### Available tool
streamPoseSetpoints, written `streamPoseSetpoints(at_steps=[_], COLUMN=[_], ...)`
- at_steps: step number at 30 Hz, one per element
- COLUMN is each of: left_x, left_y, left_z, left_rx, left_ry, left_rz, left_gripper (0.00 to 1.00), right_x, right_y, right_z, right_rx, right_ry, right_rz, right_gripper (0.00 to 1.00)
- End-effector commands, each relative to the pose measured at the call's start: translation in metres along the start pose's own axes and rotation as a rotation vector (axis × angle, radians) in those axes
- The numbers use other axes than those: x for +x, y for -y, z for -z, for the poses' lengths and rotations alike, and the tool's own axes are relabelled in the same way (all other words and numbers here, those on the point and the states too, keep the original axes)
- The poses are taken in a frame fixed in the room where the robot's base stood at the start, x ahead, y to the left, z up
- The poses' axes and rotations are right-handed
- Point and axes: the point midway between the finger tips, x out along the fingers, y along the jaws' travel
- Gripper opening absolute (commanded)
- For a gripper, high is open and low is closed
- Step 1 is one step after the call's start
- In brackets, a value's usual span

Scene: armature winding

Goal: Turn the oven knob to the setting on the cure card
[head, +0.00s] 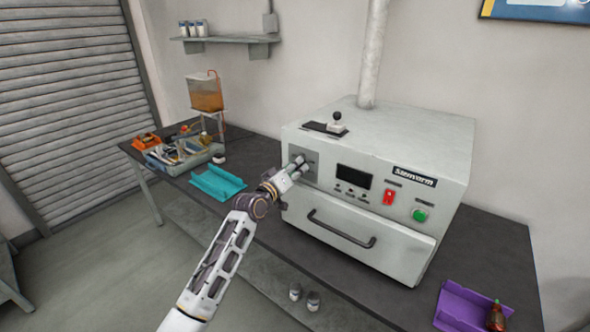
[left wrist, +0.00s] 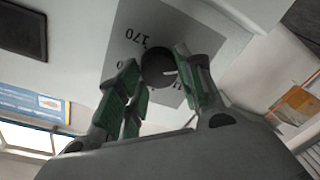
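The oven (head: 390,165) is a pale box on the bench with a drawer handle, a dark display, a red switch and a green button. Its dark round knob (left wrist: 158,68) sits on a grey dial plate (left wrist: 140,22) at the left of the oven front. One number on the plate reads 170; others are partly covered. My left gripper (head: 303,163) is at this plate. In the left wrist view its green-padded fingers (left wrist: 157,75) lie on both sides of the knob, seemingly against it. No readable cure card shows. My right gripper is out of view.
A small lever (head: 336,120) stands on the oven top, in front of a pipe (head: 372,55). A teal tray (head: 217,183) and a bin of tools (head: 185,152) are to the left. A purple tray (head: 462,305) and a brown bottle (head: 496,317) are at right.

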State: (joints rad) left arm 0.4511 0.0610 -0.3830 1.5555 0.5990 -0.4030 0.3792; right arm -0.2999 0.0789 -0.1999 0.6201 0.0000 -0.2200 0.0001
Motion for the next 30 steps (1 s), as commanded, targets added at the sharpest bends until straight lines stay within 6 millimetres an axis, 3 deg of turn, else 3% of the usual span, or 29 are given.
streamPoseSetpoints(at_steps=[16,30], left_x=[0.0,0.0], left_y=[0.001,0.001], left_z=[-0.001,-0.002], left_rx=[0.083,0.443], left_ry=[-0.004,-0.025], left_rz=[-0.004,-0.021], left_gripper=[0.13,0.13], right_x=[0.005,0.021], right_y=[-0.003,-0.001], right_z=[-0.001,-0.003], right_rx=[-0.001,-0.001], right_ry=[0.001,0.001], right_rz=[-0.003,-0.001], right_gripper=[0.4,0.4])
